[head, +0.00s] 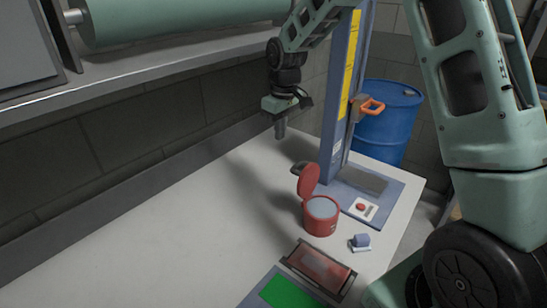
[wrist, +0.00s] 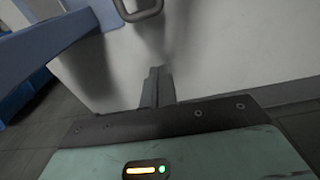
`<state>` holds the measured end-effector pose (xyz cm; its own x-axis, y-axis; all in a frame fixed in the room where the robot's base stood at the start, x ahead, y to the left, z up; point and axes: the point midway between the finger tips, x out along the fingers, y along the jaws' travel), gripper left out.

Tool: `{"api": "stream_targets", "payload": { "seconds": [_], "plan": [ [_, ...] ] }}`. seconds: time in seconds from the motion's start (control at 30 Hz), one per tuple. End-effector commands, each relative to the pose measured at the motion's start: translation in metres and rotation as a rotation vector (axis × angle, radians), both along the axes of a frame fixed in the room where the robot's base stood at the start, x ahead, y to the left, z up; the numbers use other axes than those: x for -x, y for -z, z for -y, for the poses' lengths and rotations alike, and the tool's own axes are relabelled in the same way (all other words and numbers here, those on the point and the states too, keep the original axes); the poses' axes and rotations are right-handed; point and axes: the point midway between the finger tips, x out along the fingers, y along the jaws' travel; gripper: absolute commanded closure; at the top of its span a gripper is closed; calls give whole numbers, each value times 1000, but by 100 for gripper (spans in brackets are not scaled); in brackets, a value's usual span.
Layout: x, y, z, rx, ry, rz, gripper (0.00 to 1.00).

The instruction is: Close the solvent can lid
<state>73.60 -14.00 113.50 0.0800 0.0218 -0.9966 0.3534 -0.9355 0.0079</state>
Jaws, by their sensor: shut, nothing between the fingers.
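The red solvent can (head: 320,217) stands upright on the white bench top in the head view. Its round red lid (head: 309,181) is open, standing up and tilted back at the can's far left side. The can's opening shows a pale grey-blue inside. My gripper (head: 281,135) is in the air above the bench, up and to the left of the lid, clear of it. It points down, its fingers shut and empty. In the wrist view the shut fingers (wrist: 157,87) point at the bench.
A blue press-like column (head: 340,110) with an orange handle (head: 372,106) stands behind the can. A dark handle (head: 299,168) lies close behind the lid. A small blue-white object (head: 360,241) and a red-windowed tray (head: 319,267) are in front. The bench's left part is clear.

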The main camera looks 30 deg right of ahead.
Motion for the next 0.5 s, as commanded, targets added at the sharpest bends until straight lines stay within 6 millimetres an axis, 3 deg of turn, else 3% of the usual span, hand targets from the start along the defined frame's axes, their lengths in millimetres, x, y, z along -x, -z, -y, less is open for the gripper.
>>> {"api": "stream_targets", "payload": {
  "seconds": [0.17, 0.5],
  "plan": [
    [0, 24, -2, -2, 0, -6, 100],
    [-6, 92, -4, -1, -1, -5, 100]
  ]
}}
